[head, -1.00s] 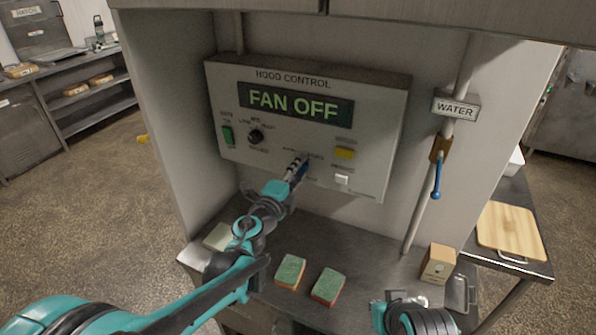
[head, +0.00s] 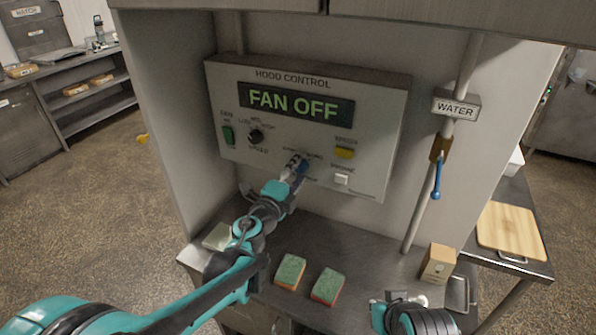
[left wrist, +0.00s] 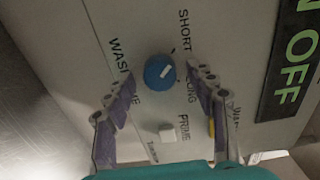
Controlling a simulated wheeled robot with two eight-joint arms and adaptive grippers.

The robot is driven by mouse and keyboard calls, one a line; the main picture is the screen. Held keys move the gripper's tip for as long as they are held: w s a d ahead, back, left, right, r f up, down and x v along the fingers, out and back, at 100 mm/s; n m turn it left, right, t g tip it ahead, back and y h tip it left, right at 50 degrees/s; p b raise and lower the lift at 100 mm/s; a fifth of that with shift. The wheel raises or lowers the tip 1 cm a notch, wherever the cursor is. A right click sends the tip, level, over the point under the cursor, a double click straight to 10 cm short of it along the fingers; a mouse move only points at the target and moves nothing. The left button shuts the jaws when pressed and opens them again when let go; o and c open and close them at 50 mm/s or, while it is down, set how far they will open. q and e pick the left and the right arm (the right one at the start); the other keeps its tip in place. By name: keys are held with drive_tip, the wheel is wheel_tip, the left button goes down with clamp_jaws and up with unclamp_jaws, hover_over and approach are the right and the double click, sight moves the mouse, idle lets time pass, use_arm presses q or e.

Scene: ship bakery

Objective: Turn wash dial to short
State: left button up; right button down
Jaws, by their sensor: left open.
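WASH TIME is printed on the other side. My left gripper (left wrist: 160,78) is open, with one finger on each side of the dial; I cannot tell whether either touches it. In the head view my left gripper (head: 297,166) reaches the panel's lower middle and partly hides the dial. My right gripper (head: 400,304) is low at the right, its fingers unclear.
The panel display (head: 295,103) reads FAN OFF. A green switch (head: 228,135), black knob (head: 256,136), yellow button (head: 345,153) and white button (head: 341,179) surround the dial. A blue-handled water valve (head: 437,178) is right.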

use_arm(q)
drive_tip(key=v, duration=1.2)
drive_tip(key=shift+a, duration=0.1)
drive_tip(key=s+a+f+n+g+y, duration=0.1)
drive_tip(key=s+a+n+y, duration=0.2)
drive_tip(key=a+n+y, duration=0.35)
drive_tip(key=s+a+f+n+y, duration=0.15)
drive_tip(key=a+n+y, duration=0.25)
drive_tip(key=a+n, duration=0.55)
drive_tip(key=s+d+f+n+g+h+b, duration=0.1)
drive_tip(key=s+d+f+n+g+h, duration=0.2)
drive_tip(key=s+f, duration=0.9)
drive_tip(key=s+n+g, duration=0.3)
drive_tip(key=g, duration=0.2)
drive_tip(key=shift+s+f+n, duration=0.3)
drive_tip(key=shift+s+n, duration=0.05)
drive_tip(key=shift+n, duration=0.05)
